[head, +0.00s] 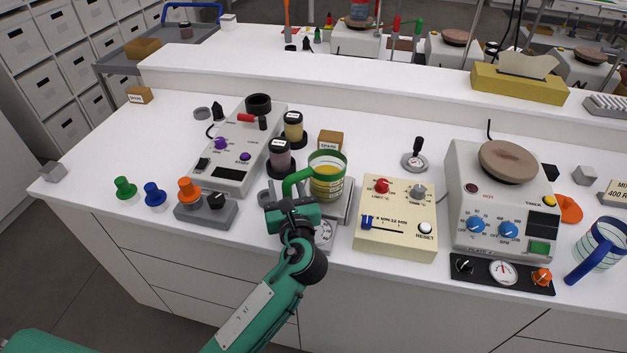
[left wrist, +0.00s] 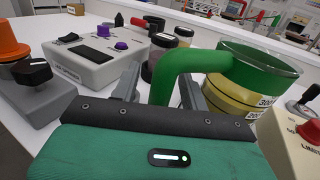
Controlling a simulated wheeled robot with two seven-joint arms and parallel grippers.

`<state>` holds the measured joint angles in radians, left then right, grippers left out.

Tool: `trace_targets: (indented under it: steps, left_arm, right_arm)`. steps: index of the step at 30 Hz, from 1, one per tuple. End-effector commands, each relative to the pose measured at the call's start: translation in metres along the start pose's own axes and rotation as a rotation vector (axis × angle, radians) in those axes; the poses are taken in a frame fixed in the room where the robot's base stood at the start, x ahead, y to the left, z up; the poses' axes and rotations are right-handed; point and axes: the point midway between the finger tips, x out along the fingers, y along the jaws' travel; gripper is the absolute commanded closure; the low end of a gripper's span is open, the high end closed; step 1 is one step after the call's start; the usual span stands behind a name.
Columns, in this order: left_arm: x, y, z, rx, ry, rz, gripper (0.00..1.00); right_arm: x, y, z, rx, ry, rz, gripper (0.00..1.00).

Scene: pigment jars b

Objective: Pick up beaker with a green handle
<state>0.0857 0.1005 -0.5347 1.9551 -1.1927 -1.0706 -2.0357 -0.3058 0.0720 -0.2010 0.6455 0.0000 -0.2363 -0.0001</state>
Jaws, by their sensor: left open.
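The beaker with a green handle (head: 327,181) has a green rim and yellow contents and stands upright on a grey device near the middle of the bench. It also shows in the left wrist view (left wrist: 257,92), with its green handle (left wrist: 178,72) reaching toward me. My left gripper (head: 284,201) is open at the handle. In the left wrist view its fingers (left wrist: 160,92) stand on either side of the handle's lower part. I cannot tell whether they touch it. My right gripper is not in view.
A cream box with a red knob (head: 396,219) stands just right of the beaker. Two pigment jars (head: 280,158) and a grey instrument (head: 236,150) stand to its left. A hotplate (head: 503,209) and a blue-handled beaker (head: 596,247) are farther right. An orange-knobbed box (head: 205,208) is at left.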

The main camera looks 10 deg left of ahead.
Motion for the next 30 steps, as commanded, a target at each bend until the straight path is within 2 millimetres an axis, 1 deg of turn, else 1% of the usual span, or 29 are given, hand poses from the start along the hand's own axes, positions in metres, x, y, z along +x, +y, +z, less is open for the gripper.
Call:
trace_targets:
  steps: [1, 2, 3, 8, 9, 19, 22, 26, 29, 30]
  left_arm:
    - [0.0, 0.0, 0.0, 0.0, 0.0, 0.0, 0.55]
    - [0.0, 0.0, 0.0, 0.0, 0.0, 0.0, 0.59]
    - [0.0, 0.0, 0.0, 0.0, 0.0, 0.0, 0.67]
    - [0.0, 0.0, 0.0, 0.0, 0.0, 0.0, 0.99]
    - [-0.001, 0.0, 0.0, 0.0, 0.0, 0.0, 1.0]
    - [-0.001, 0.0, 0.002, -0.002, -0.002, -0.001, 1.0]
    - [0.0, 0.0, 0.005, -0.002, -0.003, -0.001, 1.0]
    - [0.0, -0.001, 0.017, -0.006, -0.004, -0.001, 1.0]
    - [-0.001, -0.001, 0.033, -0.007, -0.006, -0.001, 1.0]
    - [0.0, -0.001, 0.041, -0.009, -0.005, -0.001, 1.0]
  right_arm:
    - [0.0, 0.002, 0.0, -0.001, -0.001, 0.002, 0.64]
    - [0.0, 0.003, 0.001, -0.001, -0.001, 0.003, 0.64]
    - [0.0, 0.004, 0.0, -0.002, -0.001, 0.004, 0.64]
    - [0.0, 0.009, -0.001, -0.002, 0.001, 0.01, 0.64]
    - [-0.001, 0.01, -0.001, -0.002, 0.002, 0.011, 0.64]
    - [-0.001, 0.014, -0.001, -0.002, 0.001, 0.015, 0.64]
    - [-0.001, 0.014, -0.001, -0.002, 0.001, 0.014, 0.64]
    - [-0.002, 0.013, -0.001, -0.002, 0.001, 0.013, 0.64]
    - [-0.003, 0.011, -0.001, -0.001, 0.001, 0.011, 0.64]
    - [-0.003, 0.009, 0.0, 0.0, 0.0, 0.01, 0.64]
